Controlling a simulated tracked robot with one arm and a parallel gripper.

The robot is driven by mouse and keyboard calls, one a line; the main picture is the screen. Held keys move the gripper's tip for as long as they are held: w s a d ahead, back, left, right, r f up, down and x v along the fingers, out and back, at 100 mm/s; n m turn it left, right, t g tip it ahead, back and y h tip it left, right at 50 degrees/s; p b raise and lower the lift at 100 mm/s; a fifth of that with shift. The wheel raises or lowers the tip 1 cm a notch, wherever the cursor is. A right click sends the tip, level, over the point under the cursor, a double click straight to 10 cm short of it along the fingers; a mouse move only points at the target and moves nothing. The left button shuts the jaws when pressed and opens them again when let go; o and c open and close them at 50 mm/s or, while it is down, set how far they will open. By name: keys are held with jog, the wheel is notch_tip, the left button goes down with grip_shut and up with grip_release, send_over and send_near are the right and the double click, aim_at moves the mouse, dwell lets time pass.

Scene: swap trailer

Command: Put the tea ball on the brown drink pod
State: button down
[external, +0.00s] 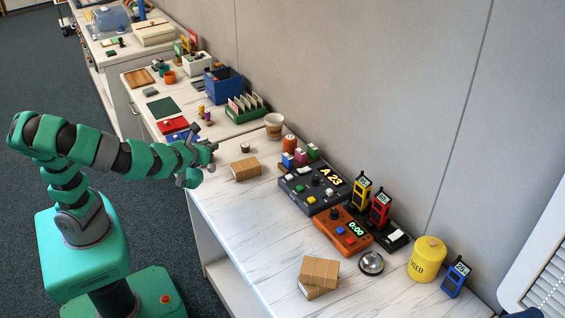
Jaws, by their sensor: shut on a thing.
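My gripper (208,158) is over the near left edge of the white marbled counter, at the left of the middle counter section. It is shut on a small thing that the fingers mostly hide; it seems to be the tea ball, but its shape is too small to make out. No other tea ball shows clearly on the counter. A small brown pod with a pale top (245,148), which looks like the brown drink pod, stands upright on the counter a short way right of my gripper, apart from it.
A cardboard box (246,168) lies just right of my gripper. A paper cup (274,125), an orange jar (289,144) and small coloured bottles stand behind.

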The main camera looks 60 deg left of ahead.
jog(key=w+a+r+m+t+h, duration=0.1)
jog(key=w+a+r+m+h, duration=0.15)
jog(key=w+a, duration=1.55)
notch_tip(320, 180, down, 9)
jog(key=w+d+b, duration=0.2)
jog(key=b, duration=0.3)
jog(key=shift+f, duration=0.25)
jog(key=c, duration=1.4)
grip_release()
